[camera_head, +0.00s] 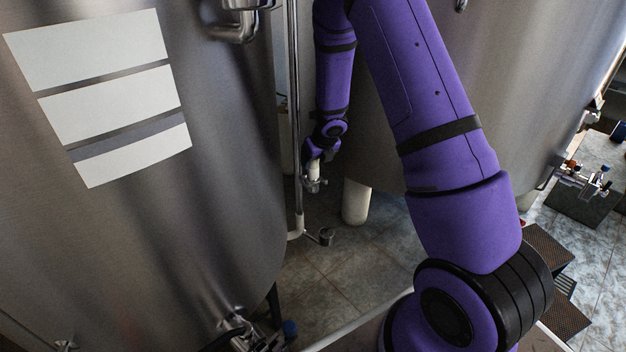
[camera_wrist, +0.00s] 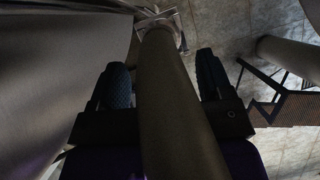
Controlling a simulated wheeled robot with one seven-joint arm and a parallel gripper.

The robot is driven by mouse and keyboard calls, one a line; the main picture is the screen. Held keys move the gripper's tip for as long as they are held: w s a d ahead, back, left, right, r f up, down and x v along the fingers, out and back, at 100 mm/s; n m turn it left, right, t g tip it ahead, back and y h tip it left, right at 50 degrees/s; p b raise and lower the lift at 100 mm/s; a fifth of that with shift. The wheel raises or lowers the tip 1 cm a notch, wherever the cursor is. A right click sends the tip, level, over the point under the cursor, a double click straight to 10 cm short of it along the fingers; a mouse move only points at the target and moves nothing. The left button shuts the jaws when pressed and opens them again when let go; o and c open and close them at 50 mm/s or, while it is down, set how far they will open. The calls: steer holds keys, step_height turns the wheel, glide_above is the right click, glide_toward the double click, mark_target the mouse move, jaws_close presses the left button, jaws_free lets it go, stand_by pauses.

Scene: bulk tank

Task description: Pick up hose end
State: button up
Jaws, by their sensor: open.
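The hose end appears to be the pale tube (camera_head: 314,170) with a metal fitting below it, beside the vertical steel pipe. In the wrist view the tube (camera_wrist: 172,100) runs up the middle of the picture, darker in shadow, to a shiny metal fitting (camera_wrist: 158,20). My gripper (camera_head: 320,157) is at the top of the tube. In the wrist view my gripper (camera_wrist: 161,70) is open, with one dark finger on each side of the tube. Gaps show between the tube and both fingertips. The lower part of the tube is close to the camera and covers the palm.
A large steel tank (camera_head: 230,180) with white label panels fills the left, close to the vertical pipe (camera_head: 295,100). Another tank (camera_head: 550,80) stands behind my arm, on a pale leg (camera_head: 356,203). Dark steps (camera_head: 560,300) stand at the right. Tiled floor (camera_head: 340,265) shows between.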

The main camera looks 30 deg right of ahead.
mark_target(313, 166)
steer(key=shift+x, duration=3.6)
steer(key=shift+c, duration=0.4)
steer(key=c, duration=0.8)
steer(key=shift+r, duration=0.15)
